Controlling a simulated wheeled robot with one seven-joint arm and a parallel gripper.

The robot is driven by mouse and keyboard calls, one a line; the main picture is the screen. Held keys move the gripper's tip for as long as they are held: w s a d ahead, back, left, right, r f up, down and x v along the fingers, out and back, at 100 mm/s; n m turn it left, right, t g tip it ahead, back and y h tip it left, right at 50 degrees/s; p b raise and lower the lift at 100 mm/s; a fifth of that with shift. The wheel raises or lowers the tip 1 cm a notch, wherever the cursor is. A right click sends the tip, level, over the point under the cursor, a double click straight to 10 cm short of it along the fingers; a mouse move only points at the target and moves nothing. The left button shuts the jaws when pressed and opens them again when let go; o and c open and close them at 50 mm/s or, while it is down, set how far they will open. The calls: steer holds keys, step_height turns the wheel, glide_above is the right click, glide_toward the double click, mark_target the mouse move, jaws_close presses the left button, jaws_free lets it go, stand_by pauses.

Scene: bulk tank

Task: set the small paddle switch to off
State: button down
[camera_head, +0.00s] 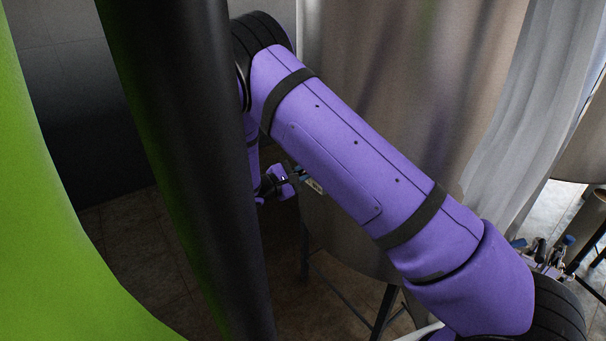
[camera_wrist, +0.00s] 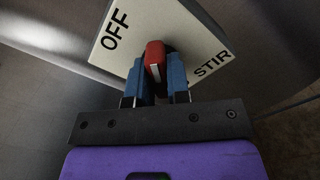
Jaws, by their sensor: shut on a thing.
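The switch plate (camera_wrist: 195,30) is pale, with OFF printed at its upper left and STIR at its lower right in the wrist view. The red paddle (camera_wrist: 154,54), with a white stripe, stands between the two labels. My gripper (camera_wrist: 160,75) has blue fingers on either side of the paddle and is shut on it. Which label the paddle points to is hard to tell. In the head view my gripper (camera_head: 299,172) is small and partly hidden by my arm, beside a small pale piece of the plate (camera_head: 314,186).
A large metal tank (camera_head: 400,70) stands behind my arm, on dark legs (camera_head: 384,310). More equipment (camera_head: 545,255) stands at the right. Tiled floor (camera_head: 140,250) shows at the lower left.

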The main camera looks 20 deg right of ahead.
steer(key=n, duration=0.4)
steer(key=shift+n, duration=0.3)
steer(key=shift+a+n, duration=0.1)
steer(key=shift+n, duration=1.6)
steer(key=c, duration=1.1)
jaws_free()
steer(key=v, duration=1)
steer(key=shift+a, duration=0.35)
